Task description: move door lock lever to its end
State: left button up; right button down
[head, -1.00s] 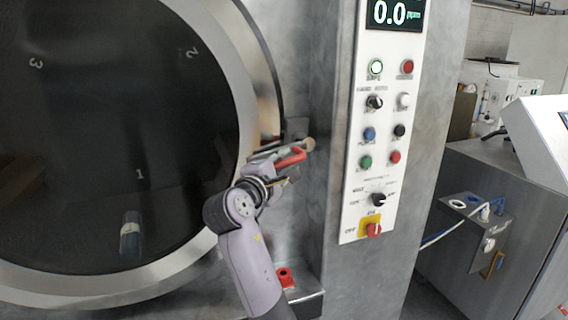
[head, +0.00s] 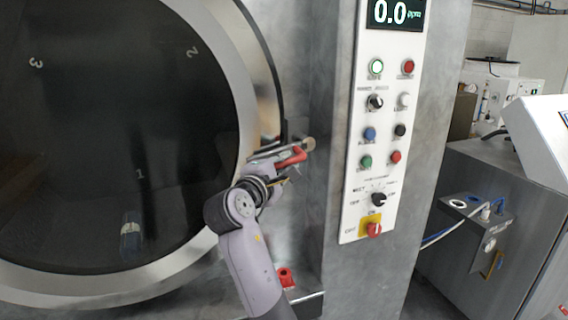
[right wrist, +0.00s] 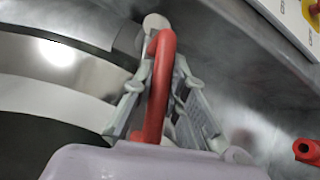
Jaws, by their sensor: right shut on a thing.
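The door lock lever is a red handle (head: 291,158) at the right edge of the round door (head: 262,70). In the right wrist view the red lever (right wrist: 158,85) runs between the two fingers, with a pale round knob end (right wrist: 155,22) beyond it. My right gripper (head: 278,165) is shut on the lever; its grey fingers (right wrist: 165,95) sit on both sides of it. The gripper hides the lower part of the lever in the head view. My left gripper is not in view.
A white control panel (head: 385,150) with buttons and knobs stands right of the lever. A small red part (head: 285,277) sits on a ledge below, near my forearm. A grey cabinet (head: 490,210) stands at the far right.

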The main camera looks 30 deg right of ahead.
jog(key=shift+f, duration=0.1)
jog(key=s+d+f+n+t+y+b, duration=0.2)
jog(key=d+f+n+t+y+b, duration=0.2)
jog(key=n+t+b, duration=1)
jog(key=shift+d+f+n+t, duration=0.5)
jog(key=shift+d+f+n, duration=1.3)
jog(key=shift+n, duration=2.1)
jog(key=shift+d+r+y, duration=0.25)
jog(key=shift+r+y, duration=0.05)
jog(key=shift+r, duration=0.05)
jog(key=c, duration=1.6)
grip_release()
jog(key=shift+r, duration=0.1)
jog(key=shift+o, duration=0.2)
